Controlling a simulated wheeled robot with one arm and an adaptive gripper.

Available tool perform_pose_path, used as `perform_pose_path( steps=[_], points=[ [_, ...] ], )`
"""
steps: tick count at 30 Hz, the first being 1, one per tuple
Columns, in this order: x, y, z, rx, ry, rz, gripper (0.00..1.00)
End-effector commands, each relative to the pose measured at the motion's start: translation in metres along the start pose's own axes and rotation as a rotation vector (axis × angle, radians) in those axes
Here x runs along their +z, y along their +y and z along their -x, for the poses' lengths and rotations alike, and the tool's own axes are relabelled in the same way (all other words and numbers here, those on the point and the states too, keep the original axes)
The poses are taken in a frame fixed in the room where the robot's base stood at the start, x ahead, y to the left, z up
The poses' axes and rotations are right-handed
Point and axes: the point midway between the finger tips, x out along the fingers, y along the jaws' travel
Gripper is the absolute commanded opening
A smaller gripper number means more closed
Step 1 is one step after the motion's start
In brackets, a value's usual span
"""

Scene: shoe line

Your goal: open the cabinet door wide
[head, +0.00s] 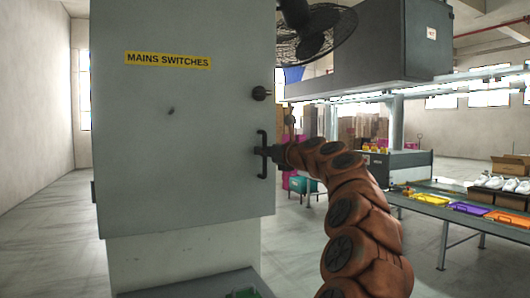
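The cabinet (135,130) is a tall pale grey box with a yellow "MAINS SWITCHES" label, filling the left half of the head view. Its door (190,165) faces me and looks closed, with no gap visible. A black upright bar handle (262,171) sits near the door's right edge, below a dark round knob (261,93). My gripper (262,151) is at the middle of the handle, reaching in from the right, its dark fingertips overlapping the bar. The fingers are small and partly hidden, so their grip on the bar is unclear.
A fan (315,35) is beside the cabinet's top right. A dark overhead housing (385,45) and a line table with coloured trays (468,208) and white shoes (510,184) stand to the right. Open floor (45,225) lies left of the cabinet.

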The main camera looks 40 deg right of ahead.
Motion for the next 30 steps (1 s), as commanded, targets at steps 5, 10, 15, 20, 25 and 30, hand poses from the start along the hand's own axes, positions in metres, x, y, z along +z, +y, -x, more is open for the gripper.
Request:
perform_pose_path(
  steps=[5,10,15,20,25,30],
  points=[
    [0.0000,-0.0001,0.0001,0.000,0.000,0.000,0.00],
    [0.0000,-0.0002,0.0002,0.000,0.000,0.000,0.00],
    [0.0000,-0.0002,0.0002,0.000,0.000,0.000,0.00],
    [0.0001,-0.0002,0.0002,-0.001,0.000,0.000,0.00],
    [0.0005,0.0006,0.0013,-0.002,0.000,0.000,0.00],
    [0.0017,0.0038,0.0058,-0.008,-0.001,0.000,0.00]
  ],
)
